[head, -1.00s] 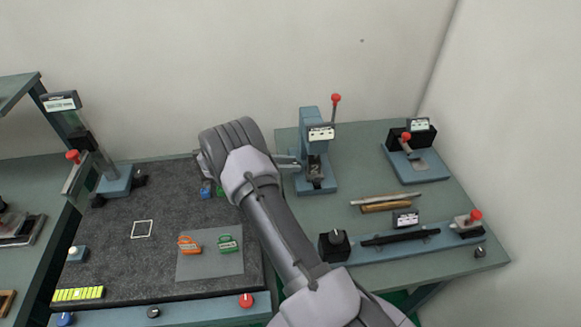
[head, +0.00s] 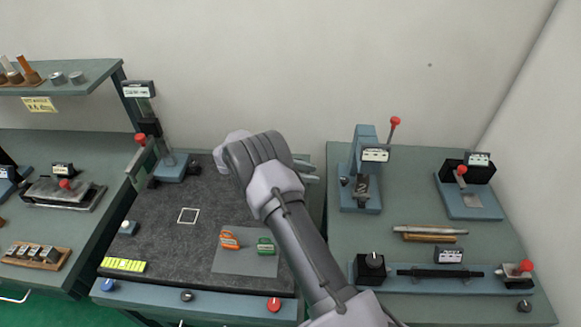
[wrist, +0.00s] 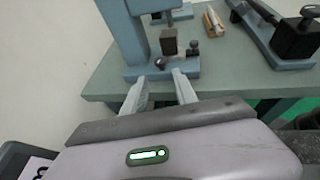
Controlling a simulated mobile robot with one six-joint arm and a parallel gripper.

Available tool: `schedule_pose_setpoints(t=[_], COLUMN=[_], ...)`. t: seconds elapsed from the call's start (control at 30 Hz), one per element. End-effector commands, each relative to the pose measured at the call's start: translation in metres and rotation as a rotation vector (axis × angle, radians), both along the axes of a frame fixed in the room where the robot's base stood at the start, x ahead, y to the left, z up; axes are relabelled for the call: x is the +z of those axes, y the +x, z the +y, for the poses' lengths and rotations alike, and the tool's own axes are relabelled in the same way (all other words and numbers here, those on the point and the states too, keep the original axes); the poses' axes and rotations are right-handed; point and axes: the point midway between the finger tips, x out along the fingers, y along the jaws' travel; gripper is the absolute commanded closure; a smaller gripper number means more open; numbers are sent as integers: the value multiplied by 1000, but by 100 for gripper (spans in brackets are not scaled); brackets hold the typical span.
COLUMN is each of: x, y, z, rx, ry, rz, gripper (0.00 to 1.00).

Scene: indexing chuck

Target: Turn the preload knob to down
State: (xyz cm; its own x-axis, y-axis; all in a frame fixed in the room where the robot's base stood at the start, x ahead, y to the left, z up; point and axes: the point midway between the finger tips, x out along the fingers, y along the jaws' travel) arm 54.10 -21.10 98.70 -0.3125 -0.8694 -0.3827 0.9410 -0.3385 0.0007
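No label that I can read names the preload knob. A black box with a round knob on top (head: 373,262) stands at the left end of a blue fixture on the right bench, and its pointer direction is too small to read. This black box also shows at the upper right of the wrist view (wrist: 297,38). A small dark knob (head: 524,305) sits at that bench's front right corner, and another (head: 187,296) on the left bench's front edge. My gripper (head: 308,172) is above the gap between the benches, left of the small press. In the wrist view its fingers (wrist: 161,88) are apart and empty.
The blue press with a red-tipped lever (head: 364,150) stands close beyond my fingers. A blue clamp (head: 468,190) stands at the back right. Rods (head: 430,233) lie before it. Padlock-like orange and green pieces (head: 229,239) lie on a grey mat on the left bench.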

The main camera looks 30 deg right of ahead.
Motion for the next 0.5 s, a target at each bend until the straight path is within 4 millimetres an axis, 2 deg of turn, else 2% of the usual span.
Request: schedule_pose_setpoints(t=[0.1,0.23,0.5], x=[11,20,25], y=[9,16,21], z=[24,45,59], rx=[2,1,-1], ry=[1,1,0], rz=[-1,-1,1], gripper=[66,66,66])
